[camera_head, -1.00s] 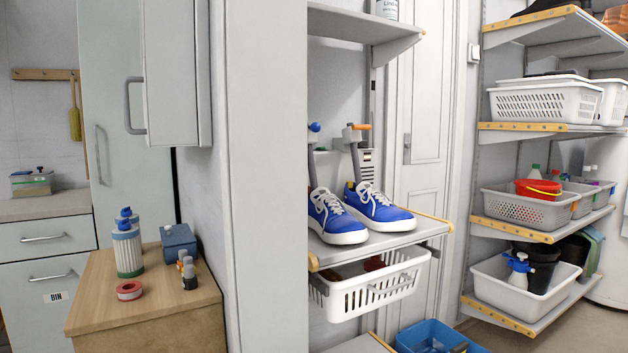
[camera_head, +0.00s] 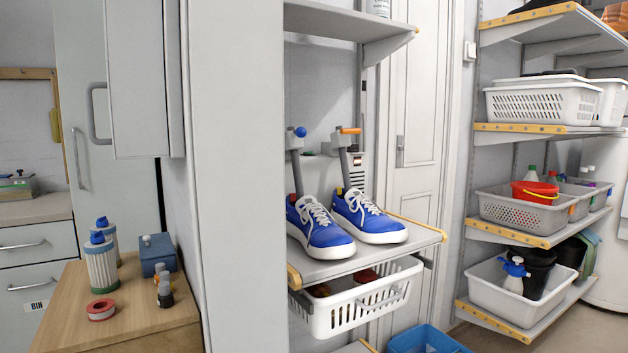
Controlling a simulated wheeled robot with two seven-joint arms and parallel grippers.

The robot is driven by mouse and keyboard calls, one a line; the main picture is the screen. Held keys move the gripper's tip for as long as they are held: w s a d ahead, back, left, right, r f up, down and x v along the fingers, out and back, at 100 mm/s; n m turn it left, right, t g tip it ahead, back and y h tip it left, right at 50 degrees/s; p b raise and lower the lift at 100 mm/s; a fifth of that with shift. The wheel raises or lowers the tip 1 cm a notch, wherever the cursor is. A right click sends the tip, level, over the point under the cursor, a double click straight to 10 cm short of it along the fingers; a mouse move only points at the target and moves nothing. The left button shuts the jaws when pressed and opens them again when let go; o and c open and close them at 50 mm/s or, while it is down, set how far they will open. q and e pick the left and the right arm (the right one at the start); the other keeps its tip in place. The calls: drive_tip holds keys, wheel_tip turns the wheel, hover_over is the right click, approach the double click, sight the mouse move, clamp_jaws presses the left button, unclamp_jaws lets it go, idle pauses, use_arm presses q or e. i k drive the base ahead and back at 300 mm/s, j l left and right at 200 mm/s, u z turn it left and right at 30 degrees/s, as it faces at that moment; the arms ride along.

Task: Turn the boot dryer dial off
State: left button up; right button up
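The boot dryer (camera_head: 343,160) stands at the back of a grey shelf, partly hidden behind a pair of blue shoes. Two grey tubes rise from the shoes, one topped by a blue ball knob (camera_head: 300,132) and the other by an orange lever (camera_head: 350,130). A pale vented part shows behind the right tube. I cannot tell which part is the dial or how it is set. The left shoe (camera_head: 320,232) and right shoe (camera_head: 367,218) sit side by side, toes toward me. Neither of my grippers is in view.
A white wall end (camera_head: 236,180) stands just left of the shelf (camera_head: 350,264). A white basket (camera_head: 362,308) hangs below it, above a blue bin (camera_head: 425,342). A wooden cabinet (camera_head: 130,295) with bottles is at left. Shelves of baskets (camera_head: 545,104) stand at right.

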sight(355, 147)
drive_tip(key=i+l+u, duration=0.2)
drive_tip(key=l, duration=0.4)
drive_tip(key=i+l+u, duration=0.2)
drive_tip(key=l, duration=0.45)
drive_tip(key=l+u, duration=0.2)
drive_tip(key=l, duration=0.45)
